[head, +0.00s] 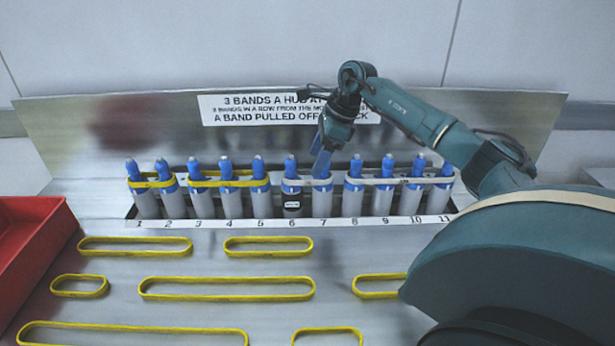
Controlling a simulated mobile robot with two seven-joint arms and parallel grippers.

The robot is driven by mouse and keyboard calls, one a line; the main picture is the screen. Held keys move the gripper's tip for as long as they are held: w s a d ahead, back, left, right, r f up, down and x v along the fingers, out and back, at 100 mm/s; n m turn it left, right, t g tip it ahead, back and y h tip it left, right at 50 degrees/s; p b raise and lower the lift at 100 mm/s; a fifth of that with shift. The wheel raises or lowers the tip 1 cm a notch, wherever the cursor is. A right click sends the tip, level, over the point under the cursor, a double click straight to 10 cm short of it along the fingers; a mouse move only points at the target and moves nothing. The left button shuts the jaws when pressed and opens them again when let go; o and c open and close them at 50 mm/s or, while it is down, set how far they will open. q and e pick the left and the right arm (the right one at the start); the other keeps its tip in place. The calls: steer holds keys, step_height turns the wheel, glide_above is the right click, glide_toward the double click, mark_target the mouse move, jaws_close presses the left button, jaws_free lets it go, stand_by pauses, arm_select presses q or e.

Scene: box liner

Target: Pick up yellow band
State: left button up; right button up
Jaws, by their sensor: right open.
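Several loose yellow bands lie flat on the metal table. Two are in the back row, a left one (135,238) and a shorter one (268,239). A small band (80,294), a long band (227,298) and a right-hand band (376,295) lie in the middle. The right-hand band is partly hidden by my right arm. A long band (133,324) and a short one (327,329) are at the front. My right gripper (321,165) is open and empty, pointing down at the blue-topped posts near number 7. My left gripper is out of view.
A row of numbered blue-topped posts (231,200) stands in a slot at the back. Yellow bands circle left posts; pale bands circle right ones. A metal back panel with a sign (260,108) rises behind. A red bin (25,240) is at left.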

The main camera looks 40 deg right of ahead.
steer(key=x, duration=0.3)
steer(key=shift+a+f, duration=0.15)
steer(key=shift+f, duration=0.2)
steer(key=shift+c, duration=0.6)
steer(key=c, duration=0.9)
steer(key=shift+c, duration=0.2)
